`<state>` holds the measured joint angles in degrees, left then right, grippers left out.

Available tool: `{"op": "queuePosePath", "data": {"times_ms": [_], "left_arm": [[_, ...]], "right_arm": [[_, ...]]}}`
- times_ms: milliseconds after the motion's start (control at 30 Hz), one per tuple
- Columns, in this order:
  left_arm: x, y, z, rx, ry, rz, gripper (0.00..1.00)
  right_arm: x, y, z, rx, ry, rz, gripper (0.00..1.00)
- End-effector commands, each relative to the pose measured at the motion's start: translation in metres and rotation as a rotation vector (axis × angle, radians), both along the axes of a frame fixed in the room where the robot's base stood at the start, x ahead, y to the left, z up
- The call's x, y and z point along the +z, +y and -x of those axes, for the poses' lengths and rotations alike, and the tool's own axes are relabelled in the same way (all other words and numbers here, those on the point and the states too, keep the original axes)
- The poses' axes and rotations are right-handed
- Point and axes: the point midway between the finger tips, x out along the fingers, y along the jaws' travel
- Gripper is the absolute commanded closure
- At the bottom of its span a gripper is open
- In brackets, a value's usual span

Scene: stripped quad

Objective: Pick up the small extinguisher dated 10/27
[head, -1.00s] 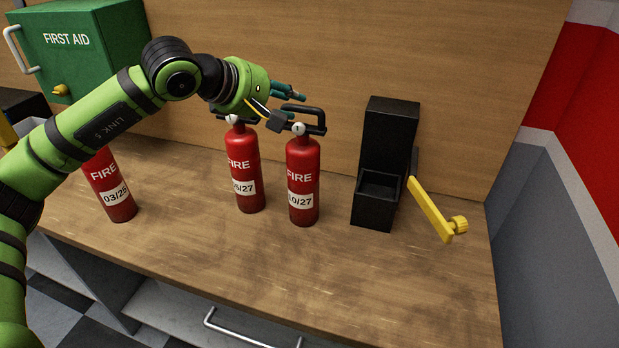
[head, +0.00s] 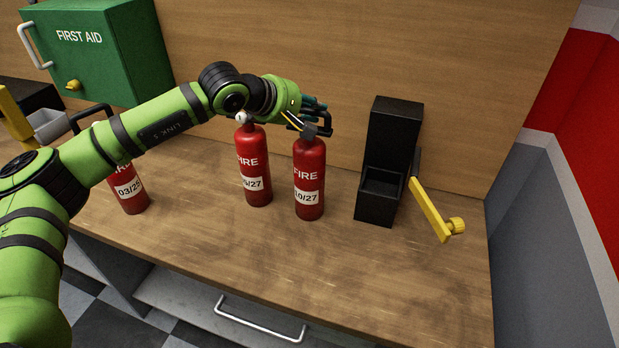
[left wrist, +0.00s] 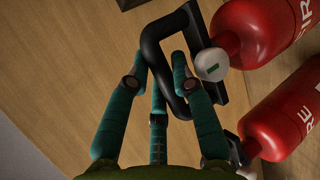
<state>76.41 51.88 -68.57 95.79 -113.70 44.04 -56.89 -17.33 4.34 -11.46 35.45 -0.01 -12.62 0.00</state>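The red extinguisher labelled 10/27 (head: 309,172) stands upright on the wooden counter, the right-hand one of the close pair. My left gripper (head: 318,106) is at its top, beside its black handle. In the left wrist view, my teal fingers (left wrist: 156,76) are spread, with a black handle loop (left wrist: 152,48) between them. That handle belongs to the upper red extinguisher (left wrist: 254,25), which appears to be the 10/27 one. My right gripper is not in view.
A second extinguisher (head: 255,165), its date partly cut to "/27", stands close left. Another dated 03/25 (head: 130,188) is further left, partly behind my arm. A black box-like device (head: 378,204) with a yellow crank (head: 430,208) stands right. The counter front (head: 400,275) is clear.

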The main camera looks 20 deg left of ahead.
Motion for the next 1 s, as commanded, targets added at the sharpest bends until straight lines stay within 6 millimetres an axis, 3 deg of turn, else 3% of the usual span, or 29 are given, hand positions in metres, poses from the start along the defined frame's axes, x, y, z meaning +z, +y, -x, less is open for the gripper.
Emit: {"op": "queuePosePath", "data": {"times_ms": [67,433,833,1000], "left_arm": [[0.009,0.0,-0.001,0.0,-0.018,0.006,1.0],[0.014,0.0,-0.002,0.0,-0.019,0.006,1.0],[0.05,-0.001,-0.001,-0.002,-0.022,0.007,1.0],[0.057,-0.014,0.01,-0.006,-0.02,0.006,1.0]], "right_arm": [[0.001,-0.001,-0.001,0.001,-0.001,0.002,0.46],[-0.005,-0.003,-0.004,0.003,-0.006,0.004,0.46],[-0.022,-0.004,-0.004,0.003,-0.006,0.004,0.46],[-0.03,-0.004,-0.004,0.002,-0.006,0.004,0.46]]}}
